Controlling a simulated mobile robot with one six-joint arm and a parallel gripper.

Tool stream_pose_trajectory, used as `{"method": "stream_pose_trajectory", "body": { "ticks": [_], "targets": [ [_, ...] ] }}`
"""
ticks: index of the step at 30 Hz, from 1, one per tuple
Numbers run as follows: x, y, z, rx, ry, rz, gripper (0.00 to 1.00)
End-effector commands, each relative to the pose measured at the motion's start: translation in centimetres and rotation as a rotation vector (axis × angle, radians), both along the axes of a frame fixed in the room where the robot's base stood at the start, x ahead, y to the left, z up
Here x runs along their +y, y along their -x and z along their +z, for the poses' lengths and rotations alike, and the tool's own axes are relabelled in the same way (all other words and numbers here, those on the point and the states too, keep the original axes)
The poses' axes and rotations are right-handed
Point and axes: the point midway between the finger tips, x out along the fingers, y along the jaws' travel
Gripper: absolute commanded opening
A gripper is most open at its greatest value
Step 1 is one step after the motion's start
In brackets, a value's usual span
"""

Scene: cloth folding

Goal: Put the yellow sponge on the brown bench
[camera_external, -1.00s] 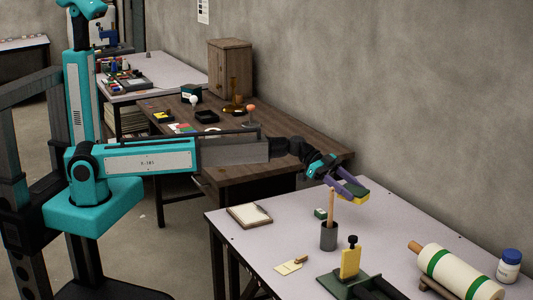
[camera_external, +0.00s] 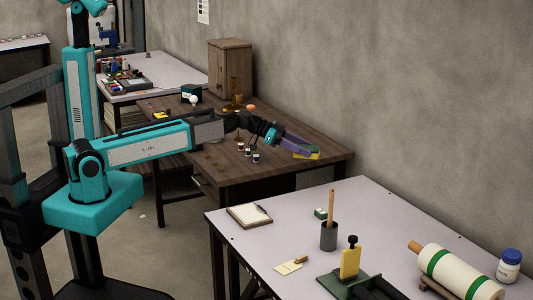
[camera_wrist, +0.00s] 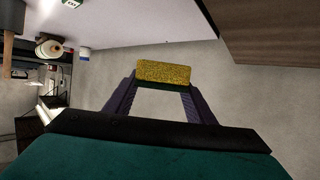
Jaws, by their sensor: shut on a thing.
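The yellow sponge (camera_external: 313,155) is clamped at the tips of my gripper (camera_external: 301,149), with a dark green layer on top. In the wrist view the yellow sponge (camera_wrist: 163,73) spans the gap between my gripper's two purple fingers (camera_wrist: 160,82). The brown bench (camera_external: 320,172) stands in the middle against the wall; in the external view the sponge shows over its right part. In the wrist view the brown bench (camera_wrist: 275,32) is at the upper right, apart from the sponge, which shows against grey wall. The exact height of the sponge above the bench is hard to tell.
A wooden cabinet (camera_external: 230,70) stands at the bench's back.

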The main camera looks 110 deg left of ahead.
Motion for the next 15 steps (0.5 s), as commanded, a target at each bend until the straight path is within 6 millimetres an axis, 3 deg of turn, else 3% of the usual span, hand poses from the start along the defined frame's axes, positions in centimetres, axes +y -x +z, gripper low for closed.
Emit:
{"method": "stream_pose_trajectory", "body": {
  "ticks": [1,15],
  "targets": [
    [1.0,1.6,0.2,0.0,0.0,0.025,0.26],
    [10.0,13.2,1.6,-0.001,0.0,0.219,0.26]
  ]
}}
